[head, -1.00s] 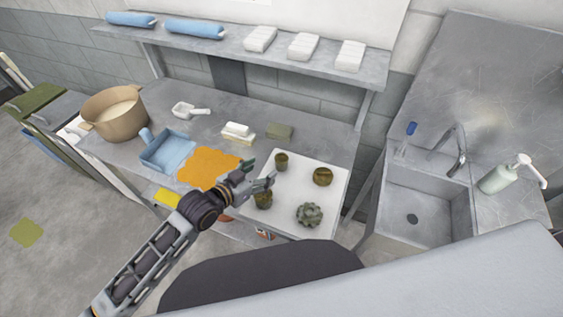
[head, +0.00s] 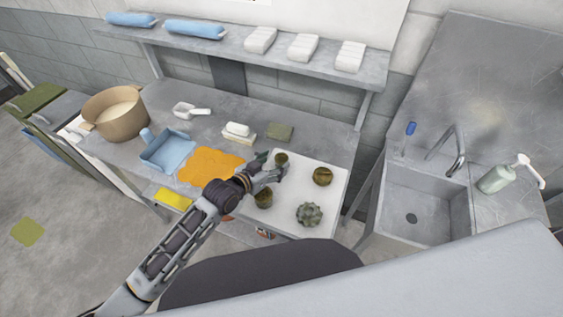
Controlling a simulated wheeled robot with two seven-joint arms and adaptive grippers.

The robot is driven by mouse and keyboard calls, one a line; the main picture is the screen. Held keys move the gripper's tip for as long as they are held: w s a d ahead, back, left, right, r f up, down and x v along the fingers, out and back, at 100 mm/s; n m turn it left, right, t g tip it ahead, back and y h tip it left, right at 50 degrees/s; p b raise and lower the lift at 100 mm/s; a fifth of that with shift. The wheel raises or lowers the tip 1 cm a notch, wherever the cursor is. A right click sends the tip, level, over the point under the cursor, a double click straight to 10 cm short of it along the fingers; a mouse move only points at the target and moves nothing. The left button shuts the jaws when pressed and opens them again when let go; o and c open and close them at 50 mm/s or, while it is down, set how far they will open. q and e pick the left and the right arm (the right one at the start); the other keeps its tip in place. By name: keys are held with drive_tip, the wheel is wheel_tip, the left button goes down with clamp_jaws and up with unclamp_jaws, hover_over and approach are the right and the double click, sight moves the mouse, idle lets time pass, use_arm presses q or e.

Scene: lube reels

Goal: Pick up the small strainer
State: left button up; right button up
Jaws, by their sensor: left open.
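My left gripper (head: 273,167) is open over the left edge of the white tray (head: 335,200). Its fingertips are close to a small dark olive-brown cup-shaped part (head: 282,158); I cannot tell whether they touch it. A similar part (head: 263,199) stands just below the gripper. A wider round brown part (head: 322,176) and a grey-green toothed part (head: 309,214) sit further right on the tray. Which of these is the small strainer is too small to tell. My right gripper is not in view.
An orange cloth (head: 208,167), a blue dustpan (head: 168,151), a white scoop (head: 190,110), white blocks (head: 238,131), a green pad (head: 280,132) and a tan pot (head: 115,112) are on the bench. A sink (head: 425,205) is at right.

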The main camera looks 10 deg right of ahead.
sight(278, 161)
use_arm(q)
drive_tip(key=shift+w+d, duration=0.1)
drive_tip(key=shift+p+x, duration=0.5)
drive_tip(key=shift+x, duration=1.95)
drive_tip(key=shift+f, duration=0.15)
drive_tip(key=c, duration=1.2)
drive_tip(key=shift+r+b, duration=0.45)
drive_tip(key=shift+r, duration=4.6)
